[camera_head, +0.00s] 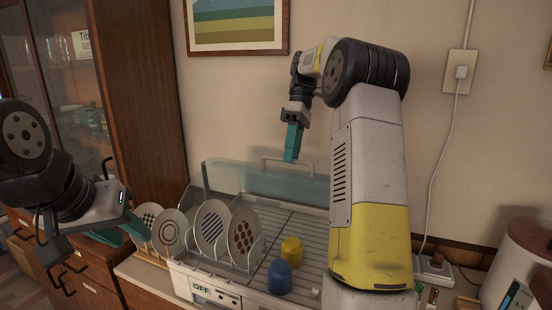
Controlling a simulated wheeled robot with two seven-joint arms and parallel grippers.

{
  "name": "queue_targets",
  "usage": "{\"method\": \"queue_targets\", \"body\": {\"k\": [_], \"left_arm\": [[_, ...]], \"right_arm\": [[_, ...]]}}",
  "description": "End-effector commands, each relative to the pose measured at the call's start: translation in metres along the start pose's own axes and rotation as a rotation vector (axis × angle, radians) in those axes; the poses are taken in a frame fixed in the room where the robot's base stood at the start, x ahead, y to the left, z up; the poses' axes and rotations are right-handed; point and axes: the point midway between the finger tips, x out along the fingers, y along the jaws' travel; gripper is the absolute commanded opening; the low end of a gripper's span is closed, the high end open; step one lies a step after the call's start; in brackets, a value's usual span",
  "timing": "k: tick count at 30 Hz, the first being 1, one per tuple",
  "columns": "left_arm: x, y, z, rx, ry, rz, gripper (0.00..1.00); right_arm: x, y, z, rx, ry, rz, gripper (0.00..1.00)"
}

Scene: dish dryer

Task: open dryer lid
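The dish dryer (205,283) stands on the counter with its rack exposed. Its lid (231,179), a see-through bluish panel with a pale bar handle (275,160), stands raised along the back of the rack. My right gripper (292,155) points down just above the lid's upper edge, near the handle. Its teal fingers appear as one block, so I cannot tell if they are apart, and no contact with the handle is clear. My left gripper (120,233) is at the left, beside the dryer, its teal fingers spread and nothing seen between them. My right arm covers the dryer's right side.
Several patterned plates (243,233) stand upright at the rack's left. A yellow cup (291,250) and a blue cup (280,277) sit on the rack. A wooden cabinet (145,90) is at left. A rounded appliance (520,265) stands at far right.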

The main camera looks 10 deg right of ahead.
Motion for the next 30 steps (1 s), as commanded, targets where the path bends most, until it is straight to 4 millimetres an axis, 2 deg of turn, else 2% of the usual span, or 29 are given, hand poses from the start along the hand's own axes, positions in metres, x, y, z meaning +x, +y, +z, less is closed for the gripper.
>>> {"method": "queue_targets", "body": {"k": [6,17,24,30], "left_arm": [[0.0,0.0,0.0,0.0,0.0,0.0,0.36],[0.0,0.0,0.0,0.0,0.0,0.0,0.36],[0.0,0.0,0.0,0.0,0.0,0.0,0.36],[0.0,0.0,0.0,0.0,0.0,0.0,0.36]], "right_arm": [[-0.025,-0.012,0.0,-0.001,0.002,0.003,0.33],[-0.006,-0.06,0.014,0.0,0.0,0.002,0.33],[0.014,-0.112,0.029,-0.001,0.0,0.002,0.33],[0.026,-0.143,0.037,-0.001,0.0,0.002,0.33]]}}
